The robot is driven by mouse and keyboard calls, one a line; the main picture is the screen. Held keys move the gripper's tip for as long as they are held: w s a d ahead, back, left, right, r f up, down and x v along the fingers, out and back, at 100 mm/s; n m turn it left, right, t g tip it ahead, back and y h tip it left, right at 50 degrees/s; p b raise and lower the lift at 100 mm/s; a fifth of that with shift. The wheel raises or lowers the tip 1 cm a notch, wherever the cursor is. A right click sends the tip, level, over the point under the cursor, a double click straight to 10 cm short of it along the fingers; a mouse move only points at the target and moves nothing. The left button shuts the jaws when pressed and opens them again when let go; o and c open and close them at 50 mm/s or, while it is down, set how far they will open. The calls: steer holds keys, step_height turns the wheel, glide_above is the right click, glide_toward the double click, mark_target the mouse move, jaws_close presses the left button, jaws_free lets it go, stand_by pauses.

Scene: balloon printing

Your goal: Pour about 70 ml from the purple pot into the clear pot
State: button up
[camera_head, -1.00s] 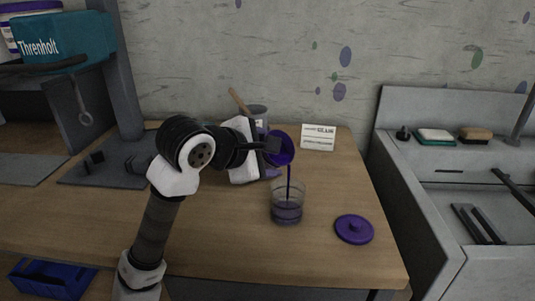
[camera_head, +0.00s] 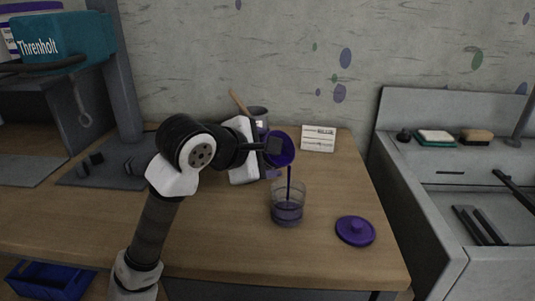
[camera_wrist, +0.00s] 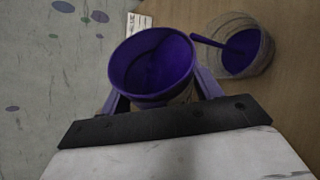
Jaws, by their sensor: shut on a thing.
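The purple pot (camera_head: 281,149) is held tilted above the clear pot, its mouth towards the right and front. In the wrist view the purple pot (camera_wrist: 152,62) shows purple liquid inside. My gripper (camera_head: 272,147) is shut on it, with a finger on each side. A thin purple stream (camera_head: 289,175) runs down from its rim into the clear pot. The clear pot (camera_head: 288,204) stands upright on the table with purple liquid in it. It also shows in the wrist view (camera_wrist: 264,52), with the stream entering it. The exact liquid level is hard to read.
A purple lid (camera_head: 355,231) lies on the wooden table (camera_head: 225,245) right of the clear pot. A grey container (camera_head: 257,114) with a wooden stick stands behind my gripper. A white card (camera_head: 318,139) stands at the back. A sink unit (camera_head: 400,200) is to the right.

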steer(key=shift+y+b, duration=0.3)
steer(key=shift+b, duration=1.05)
stand_by(1.9)
steer(key=shift+r+n+h+p, duration=0.1)
steer(key=shift+n+h+p, duration=0.3)
steer(key=shift+g, duration=0.3)
steer(key=shift+f+n+g+h, duration=0.2)
steer(key=shift+n+g+h, duration=0.4)
steer(key=shift+n+h, duration=0.3)
steer(key=shift+s+d, duration=0.1)
steer(key=shift+s+d+f+n+g+h, duration=0.15)
steer(key=shift+s+d+n+g+h, duration=0.15)
steer(key=shift+n+h, duration=0.25)
steer(key=shift+s+d+f+n+g+h, duration=0.15)
steer(key=shift+n+g+h, duration=0.15)
steer(key=shift+n+h, duration=0.25)
